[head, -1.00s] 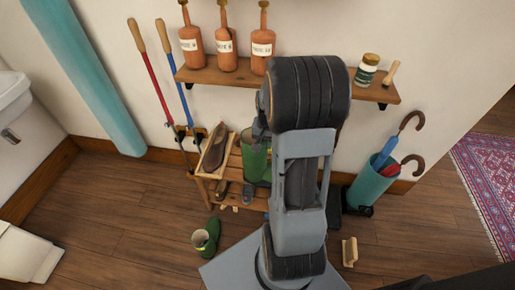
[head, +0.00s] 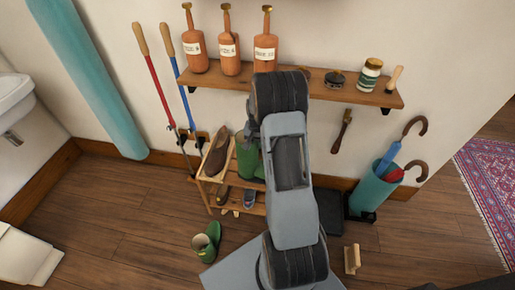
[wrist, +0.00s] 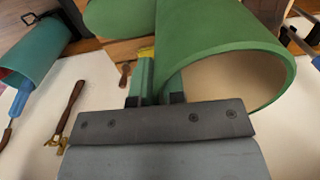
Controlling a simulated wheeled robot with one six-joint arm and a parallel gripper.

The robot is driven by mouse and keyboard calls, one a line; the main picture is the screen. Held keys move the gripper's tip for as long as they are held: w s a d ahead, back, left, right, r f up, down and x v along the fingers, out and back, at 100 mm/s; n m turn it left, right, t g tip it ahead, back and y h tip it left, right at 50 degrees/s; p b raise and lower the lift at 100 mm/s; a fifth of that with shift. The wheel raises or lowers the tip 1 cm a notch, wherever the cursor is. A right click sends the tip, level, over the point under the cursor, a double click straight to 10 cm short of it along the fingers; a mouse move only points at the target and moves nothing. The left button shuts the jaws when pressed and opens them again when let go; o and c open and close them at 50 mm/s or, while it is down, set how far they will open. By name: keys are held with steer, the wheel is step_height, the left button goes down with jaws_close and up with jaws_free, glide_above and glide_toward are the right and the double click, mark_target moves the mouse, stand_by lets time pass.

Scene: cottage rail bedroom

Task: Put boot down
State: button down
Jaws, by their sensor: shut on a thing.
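A green boot shows at the top of the rack in the head view (head: 247,162), partly hidden behind my arm. A green boot shaft fills the upper right of the wrist view (wrist: 225,38), its round pale-lined opening facing the camera. My gripper (wrist: 157,82) is shut on the edge of this shaft. The gripper is hidden by my arm in the head view, and I cannot tell whether the boot touches the rack. Another green boot (head: 206,243) stands on the floor left of my base. The wooden shoe rack (head: 212,188) stands against the wall.
A brown shoe (head: 217,152) lies on the rack's top left. Above is a wall shelf (head: 225,80) with bottles and jars. A teal umbrella stand (head: 374,192) is at right. A brush (head: 352,259) lies on the floor. Floor at left is open.

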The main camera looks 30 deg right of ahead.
steer(key=shift+f, duration=1.6)
steer(key=shift+f, duration=0.1)
steer(key=c, duration=1.2)
jaws_free()
